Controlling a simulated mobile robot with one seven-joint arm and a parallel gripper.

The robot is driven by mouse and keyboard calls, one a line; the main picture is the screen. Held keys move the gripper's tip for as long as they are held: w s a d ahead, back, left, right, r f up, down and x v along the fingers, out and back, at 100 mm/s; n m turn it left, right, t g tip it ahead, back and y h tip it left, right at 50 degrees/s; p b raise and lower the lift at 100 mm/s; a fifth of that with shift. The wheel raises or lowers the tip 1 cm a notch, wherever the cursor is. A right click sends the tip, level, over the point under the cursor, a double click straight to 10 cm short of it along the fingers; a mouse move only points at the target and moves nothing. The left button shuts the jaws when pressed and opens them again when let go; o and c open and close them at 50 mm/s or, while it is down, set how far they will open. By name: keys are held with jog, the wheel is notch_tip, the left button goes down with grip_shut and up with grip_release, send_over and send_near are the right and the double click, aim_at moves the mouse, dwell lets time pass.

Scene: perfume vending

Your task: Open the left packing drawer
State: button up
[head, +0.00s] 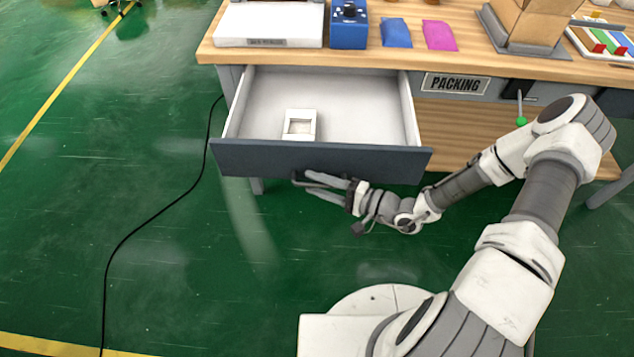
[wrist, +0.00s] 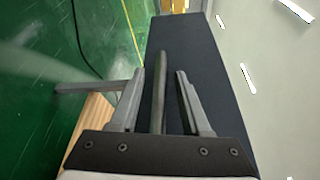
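The left packing drawer (head: 320,160) is pulled well out of the bench, with its dark grey front and pale interior showing. Its dark front fills the middle of the wrist view (wrist: 207,70). My gripper (head: 308,180) is at the lower edge of the drawer front, left of its middle. In the wrist view my gripper (wrist: 160,76) is open, its fingers on either side of the dark handle bar (wrist: 160,110). A gap shows between the bar and each finger. In the head view the handle is mostly hidden by the drawer front and my fingers.
A small white box (head: 299,124) lies inside the drawer. The bench top (head: 450,63) carries a white scale-like box (head: 270,25), a blue box (head: 349,25) and pouches. A black cable (head: 150,236) runs over the green floor.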

jog(key=shift+d, duration=0.1)
jog(key=p+v, duration=0.2)
jog(key=v, duration=1.5)
jog(key=shift+s+d+r, duration=0.1)
